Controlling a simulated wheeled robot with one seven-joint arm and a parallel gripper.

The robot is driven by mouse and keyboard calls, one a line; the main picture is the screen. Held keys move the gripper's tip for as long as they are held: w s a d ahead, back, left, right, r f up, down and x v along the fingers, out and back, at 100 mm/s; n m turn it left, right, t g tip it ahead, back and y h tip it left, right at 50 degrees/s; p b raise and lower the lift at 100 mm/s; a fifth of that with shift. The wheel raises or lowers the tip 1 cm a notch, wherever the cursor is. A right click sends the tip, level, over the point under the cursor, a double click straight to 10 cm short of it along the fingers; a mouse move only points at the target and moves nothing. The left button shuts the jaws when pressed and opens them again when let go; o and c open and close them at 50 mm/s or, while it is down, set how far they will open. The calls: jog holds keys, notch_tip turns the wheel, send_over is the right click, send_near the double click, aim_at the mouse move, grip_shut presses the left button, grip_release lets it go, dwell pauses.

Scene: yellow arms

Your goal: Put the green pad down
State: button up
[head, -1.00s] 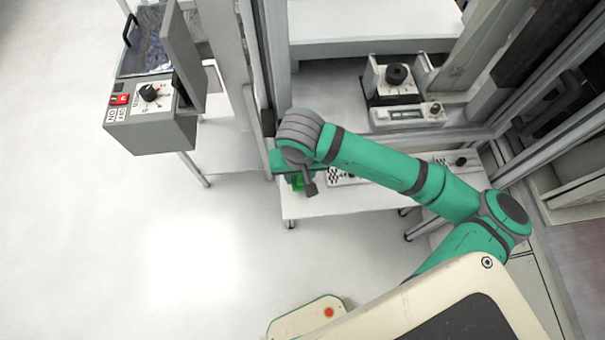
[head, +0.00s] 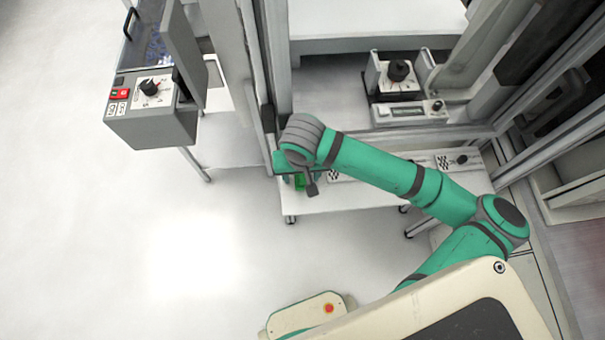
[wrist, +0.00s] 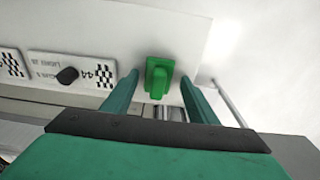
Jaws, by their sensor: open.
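The green pad (wrist: 159,77) sits on the white bench top (wrist: 110,32) near its edge. In the wrist view it lies between the two open fingers of my gripper (wrist: 160,92), with a gap on each side. In the head view the green pad (head: 299,182) shows partly under the end of my arm, at the left end of the white bench (head: 350,198). My gripper (head: 300,181) is there too, mostly hidden by the wrist. Whether the pad's underside rests fully flat cannot be told.
Checkered marker plates, one with a black knob (wrist: 67,75), lie beside the pad on the bench. A grey box with a dial (head: 150,92) stands at upper left. A dial device (head: 398,72) stands behind the bench. Frame posts rise close to my wrist. Open floor lies at left.

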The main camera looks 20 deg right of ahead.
aim_at(300, 179)
jog(key=shift+r, duration=0.35)
notch_tip(300, 179, up, 10)
jog(key=s, duration=0.1)
jog(key=shift+a, duration=0.2)
jog(key=shift+a+f, duration=0.1)
jog(key=shift+a, duration=0.05)
dwell(0.3)
